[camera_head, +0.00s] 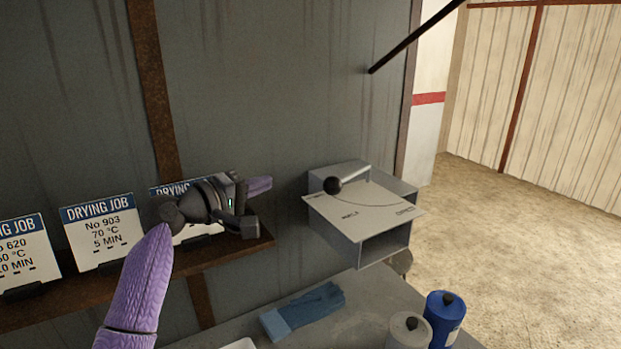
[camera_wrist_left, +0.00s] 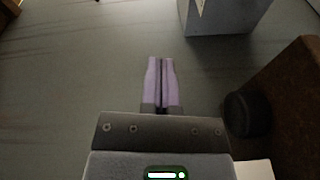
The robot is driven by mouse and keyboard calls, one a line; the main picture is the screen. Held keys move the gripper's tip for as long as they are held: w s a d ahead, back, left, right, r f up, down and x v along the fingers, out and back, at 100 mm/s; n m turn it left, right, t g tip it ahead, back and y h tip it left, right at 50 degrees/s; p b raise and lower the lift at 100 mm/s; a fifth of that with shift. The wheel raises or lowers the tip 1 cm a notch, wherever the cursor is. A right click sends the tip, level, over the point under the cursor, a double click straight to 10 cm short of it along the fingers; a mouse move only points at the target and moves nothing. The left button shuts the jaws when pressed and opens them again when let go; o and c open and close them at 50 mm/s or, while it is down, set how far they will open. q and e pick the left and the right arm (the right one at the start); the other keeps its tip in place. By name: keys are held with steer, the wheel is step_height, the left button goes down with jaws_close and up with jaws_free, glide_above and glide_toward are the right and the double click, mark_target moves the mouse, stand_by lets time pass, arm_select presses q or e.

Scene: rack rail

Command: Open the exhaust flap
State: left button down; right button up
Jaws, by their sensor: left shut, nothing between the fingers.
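A grey metal box (camera_head: 372,248) is fixed to the wall right of the shelf, with an open front. On top lies a light grey plate (camera_head: 375,218) with a curved line, small lettering and a black ball knob (camera_head: 333,185) near its back left. I cannot tell which part is the exhaust flap. My left gripper (camera_head: 262,184) is left of the box, above the shelf end, apart from the knob. In the left wrist view its purple fingers (camera_wrist_left: 160,72) are shut and empty, and part of the box (camera_wrist_left: 226,16) shows beyond them. My right gripper is out of view.
A rusty shelf (camera_head: 225,252) with several "DRYING JOB" cards (camera_head: 100,232) runs along the wall under my left gripper. Below, a bench (camera_head: 345,325) holds blue gloves (camera_head: 303,310), a white canister (camera_head: 408,332) and a blue canister (camera_head: 445,318). A black rod (camera_head: 415,38) slants above.

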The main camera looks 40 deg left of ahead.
arm_select(q)
steer(key=w+d+p, duration=0.1)
steer(key=w, duration=0.2)
steer(key=w+d, duration=0.1)
steer(key=w, duration=0.1)
steer(key=w+d+p, duration=0.1)
steer(key=w, duration=0.2)
steer(key=shift+w+d+f+p, duration=0.2)
steer(key=shift+w+f+p, duration=0.1)
steer(key=shift+w+f, duration=0.1)
steer(key=shift+d+f, duration=0.2)
steer(key=shift+d, duration=0.1)
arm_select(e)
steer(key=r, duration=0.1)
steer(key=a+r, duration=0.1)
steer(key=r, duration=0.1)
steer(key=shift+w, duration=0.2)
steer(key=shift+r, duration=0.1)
